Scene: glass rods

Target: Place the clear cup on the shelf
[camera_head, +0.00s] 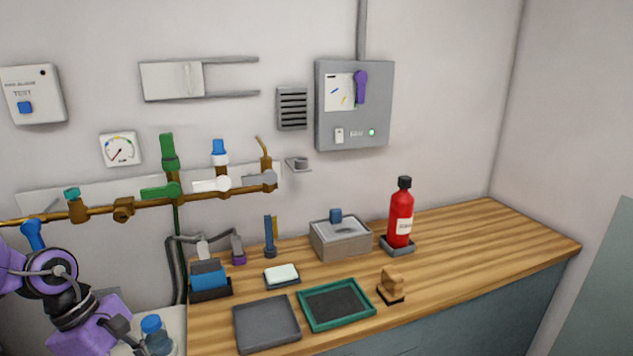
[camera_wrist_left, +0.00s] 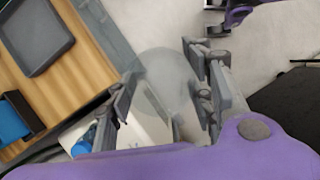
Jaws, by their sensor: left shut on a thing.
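A pale, see-through round shape, seemingly the clear cup (camera_wrist_left: 165,68), shows in the left wrist view between the fingers of my left gripper (camera_wrist_left: 163,82). The gripper is shut on it, and its outline is faint against the pale floor. In the head view my left arm is at the lower left, and the cup cannot be made out there. A small grey wall ledge (camera_head: 298,164) and a white panel with two grey rails (camera_head: 172,81) are on the wall; I cannot tell which is the shelf. My right gripper is not in view.
The wooden counter (camera_head: 450,262) holds a grey tray (camera_head: 266,324), a green-rimmed tray (camera_head: 336,304), a grey box (camera_head: 340,240) and a red bottle (camera_head: 400,220). A blue-capped bottle (camera_head: 155,336) is close to my left arm. Brass pipes with valves (camera_head: 125,208) run along the wall.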

